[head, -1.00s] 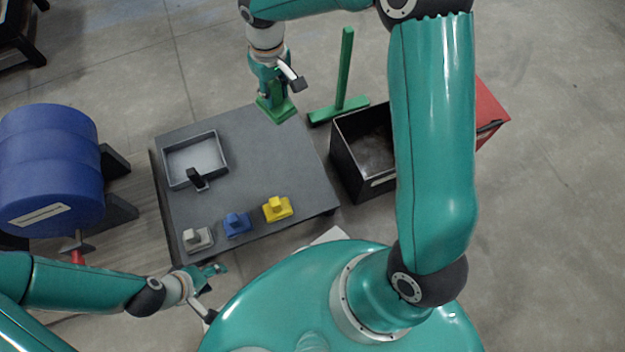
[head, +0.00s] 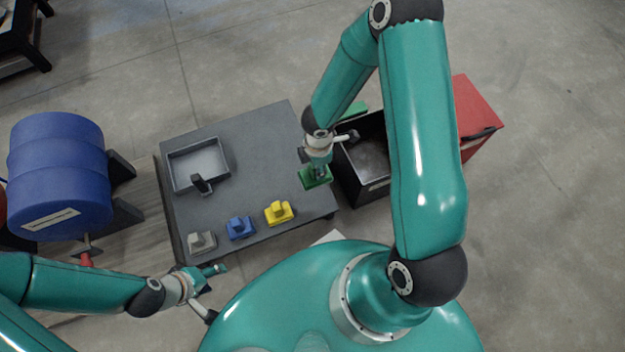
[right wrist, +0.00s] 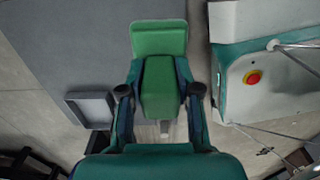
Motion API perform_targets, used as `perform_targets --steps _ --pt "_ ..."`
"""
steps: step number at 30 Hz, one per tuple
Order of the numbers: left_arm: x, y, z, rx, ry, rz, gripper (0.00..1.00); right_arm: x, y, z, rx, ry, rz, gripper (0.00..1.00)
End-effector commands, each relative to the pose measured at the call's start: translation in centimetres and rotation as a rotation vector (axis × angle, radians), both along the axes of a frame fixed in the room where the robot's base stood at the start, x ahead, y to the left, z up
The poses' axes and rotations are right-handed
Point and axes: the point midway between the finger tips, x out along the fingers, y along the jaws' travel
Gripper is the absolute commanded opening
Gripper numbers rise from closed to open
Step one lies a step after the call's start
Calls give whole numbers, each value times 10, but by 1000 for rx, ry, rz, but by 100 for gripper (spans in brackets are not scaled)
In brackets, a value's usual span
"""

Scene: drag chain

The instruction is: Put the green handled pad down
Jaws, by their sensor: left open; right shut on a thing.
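The green handled pad (head: 317,180) is at the right edge of the grey table in the head view. My right gripper (head: 318,165) is shut on its handle from above. In the right wrist view the pad (right wrist: 158,38) shows with its block-shaped handle between the fingers of the gripper (right wrist: 160,92). I cannot tell whether the pad touches the table top. My left gripper (head: 212,277) is open and empty, low at the left, near the table's front edge.
On the grey table (head: 265,150) stand a yellow pad (head: 279,212), a blue pad (head: 240,228), a grey pad (head: 201,242) and a tray (head: 225,158) with a dark-handled thing (head: 201,184). A black open box (head: 350,181) is close at right. A blue drum (head: 60,165) is left.

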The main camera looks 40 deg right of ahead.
Motion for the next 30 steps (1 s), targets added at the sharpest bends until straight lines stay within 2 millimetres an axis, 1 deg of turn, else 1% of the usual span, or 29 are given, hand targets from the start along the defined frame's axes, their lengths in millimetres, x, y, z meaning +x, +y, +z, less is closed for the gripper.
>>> perform_targets --steps 1,5,9,12,15,18,26,30 --pt "0 0 -9 0 0 0 56 -1 0 -13 0 2 1 0" --pt "0 0 -27 0 0 0 56 -1 0 -44 1 3 2 0" --pt "0 0 -48 0 0 0 56 -1 0 -83 0 3 1 0" --pt "0 0 -60 0 0 0 56 -1 0 -109 0 3 1 0" --pt "0 0 -69 0 0 0 56 0 0 -130 -1 2 0 0" --pt "0 0 -74 0 0 0 56 0 0 -143 -1 1 0 0" --pt "0 0 -80 0 0 0 56 1 0 -159 -1 0 0 0" --pt "0 0 -90 0 0 0 56 0 0 -181 -1 1 0 0"
